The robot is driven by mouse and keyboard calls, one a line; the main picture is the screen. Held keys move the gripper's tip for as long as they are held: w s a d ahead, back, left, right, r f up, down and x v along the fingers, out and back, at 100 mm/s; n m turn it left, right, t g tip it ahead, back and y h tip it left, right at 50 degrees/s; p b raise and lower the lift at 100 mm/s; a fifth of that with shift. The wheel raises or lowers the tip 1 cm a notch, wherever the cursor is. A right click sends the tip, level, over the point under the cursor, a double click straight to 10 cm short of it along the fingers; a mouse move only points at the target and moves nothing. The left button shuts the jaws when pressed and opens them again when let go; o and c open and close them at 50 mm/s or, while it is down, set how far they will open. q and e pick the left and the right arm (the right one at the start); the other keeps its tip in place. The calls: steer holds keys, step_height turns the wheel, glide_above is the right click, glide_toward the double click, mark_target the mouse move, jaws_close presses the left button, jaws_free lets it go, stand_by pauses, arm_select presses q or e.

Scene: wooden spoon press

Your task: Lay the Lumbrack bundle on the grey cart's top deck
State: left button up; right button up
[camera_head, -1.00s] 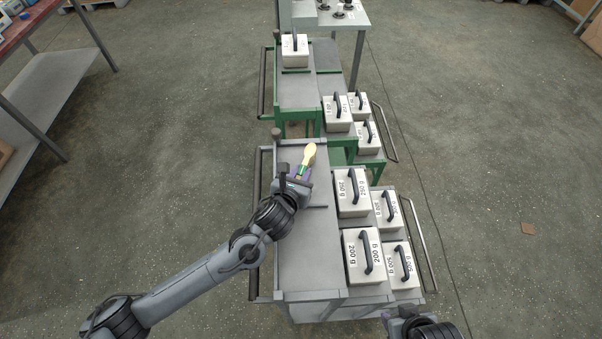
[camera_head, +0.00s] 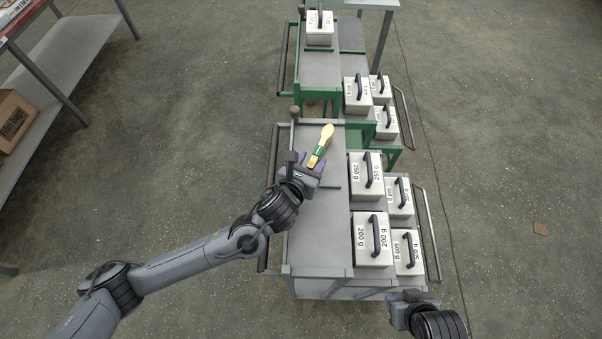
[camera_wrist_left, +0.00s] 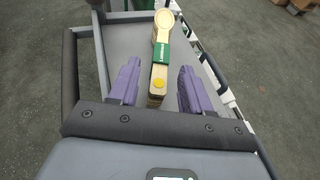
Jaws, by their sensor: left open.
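The Lumbrack bundle (camera_head: 321,144), pale wooden spoons with a green band, appears to lie on the far part of the grey cart's top deck (camera_head: 318,235). In the left wrist view the bundle (camera_wrist_left: 161,52) points away from me, with a yellow dot at its near end. My left gripper (camera_head: 314,165) is open around the bundle's near end. Its purple fingers (camera_wrist_left: 159,80) stand apart on both sides, with gaps to the bundle. My right gripper (camera_head: 408,297) is at the bottom right, beside the cart; its fingers cannot be made out.
Several weights with black handles, such as the 200 g one (camera_head: 373,240), stand on the cart's right side. A green cart (camera_head: 320,70) with more weights stands beyond. A shelf (camera_head: 75,60) is at the left. The near part of the grey deck is clear.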

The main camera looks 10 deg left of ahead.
arm_select(q)
steer(key=v, duration=0.7)
steer(key=shift+s+r, duration=0.1)
steer(key=shift+s, duration=0.05)
